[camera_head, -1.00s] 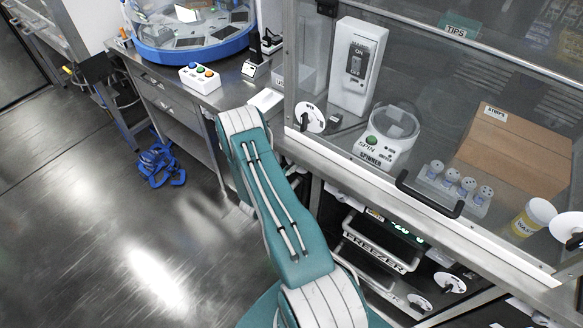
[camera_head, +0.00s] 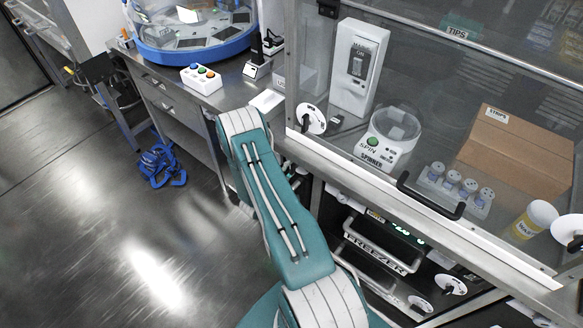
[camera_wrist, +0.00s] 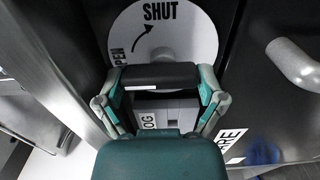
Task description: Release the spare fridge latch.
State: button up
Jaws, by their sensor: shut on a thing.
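In the wrist view a round white dial (camera_wrist: 185,42) on a dark door carries the words OPEN and SHUT and a curved arrow. A black bar-shaped handle (camera_wrist: 160,76) lies across its lower part. My gripper (camera_wrist: 160,84) is shut on this handle, one finger at each end. No label naming the spare fridge can be read, and labels below the handle are partly cut off or covered. In the head view my arm reaches down beside the bench, and my gripper and this dial are hidden.
A freezer front (camera_head: 375,254) with a bar handle sits under the bench, with more white dials (camera_head: 450,284) beside it. A glass-fronted cabinet with a black handle (camera_head: 430,196) stands above.

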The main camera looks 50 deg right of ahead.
jog(key=shift+a+f, duration=0.1)
jog(key=shift+f, duration=0.1)
jog(key=o, duration=0.8)
jog(key=a, duration=0.8)
jog(key=s+a, duration=0.1)
jog(key=a, duration=0.3)
jog(key=shift+d, duration=0.1)
